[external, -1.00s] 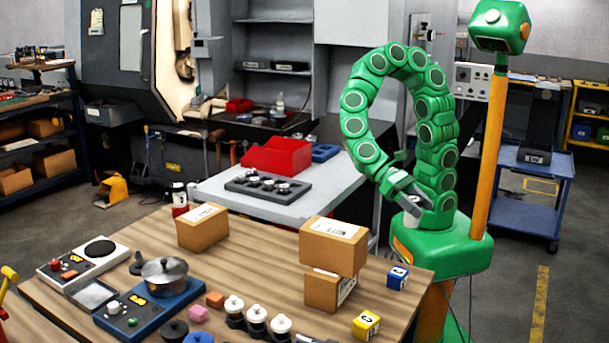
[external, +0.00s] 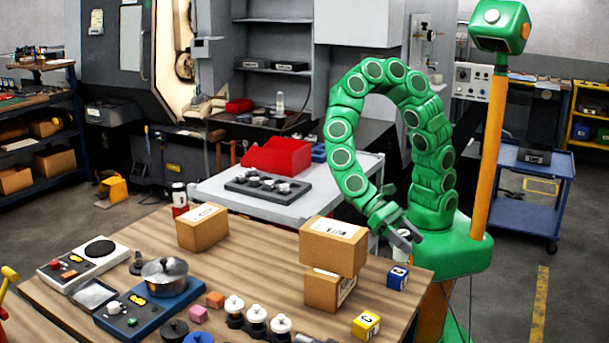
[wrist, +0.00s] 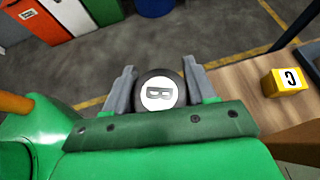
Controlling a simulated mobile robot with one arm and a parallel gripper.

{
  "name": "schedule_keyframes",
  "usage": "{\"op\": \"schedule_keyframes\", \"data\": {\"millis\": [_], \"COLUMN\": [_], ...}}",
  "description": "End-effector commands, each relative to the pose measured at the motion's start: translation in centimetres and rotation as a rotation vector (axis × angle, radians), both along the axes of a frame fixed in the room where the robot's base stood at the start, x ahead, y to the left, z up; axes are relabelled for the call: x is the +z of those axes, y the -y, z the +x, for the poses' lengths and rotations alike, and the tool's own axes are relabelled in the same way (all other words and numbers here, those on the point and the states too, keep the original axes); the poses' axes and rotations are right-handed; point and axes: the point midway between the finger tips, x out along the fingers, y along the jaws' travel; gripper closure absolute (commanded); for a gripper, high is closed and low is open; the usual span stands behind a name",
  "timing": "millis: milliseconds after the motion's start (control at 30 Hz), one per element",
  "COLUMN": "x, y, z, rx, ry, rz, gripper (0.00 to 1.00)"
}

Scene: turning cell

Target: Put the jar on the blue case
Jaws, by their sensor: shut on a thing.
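My gripper (external: 408,234) is shut on a round jar (wrist: 159,92) with a dark rim and a white top marked B. In the wrist view the jar sits between the two grey fingers. In the external view only a small pale part of it (external: 399,243) shows behind the fingers, beyond the table's right edge. A flat blue case (external: 125,322) with knobs lies at the table's front left. A steel pot with a lid (external: 164,276) stands on it.
Two stacked cardboard boxes (external: 333,244) stand between my gripper and the blue case.

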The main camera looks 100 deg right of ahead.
Motion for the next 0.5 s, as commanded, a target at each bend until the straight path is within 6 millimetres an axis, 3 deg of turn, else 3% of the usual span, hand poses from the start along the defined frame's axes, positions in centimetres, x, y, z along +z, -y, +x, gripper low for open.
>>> {"op": "schedule_keyframes", "data": {"millis": [500], "x": [-3.7], "y": [-0.3], "z": [0.3], "rx": [0.0], "ry": [-0.002], "rz": [-0.001], "gripper": [0.78]}}
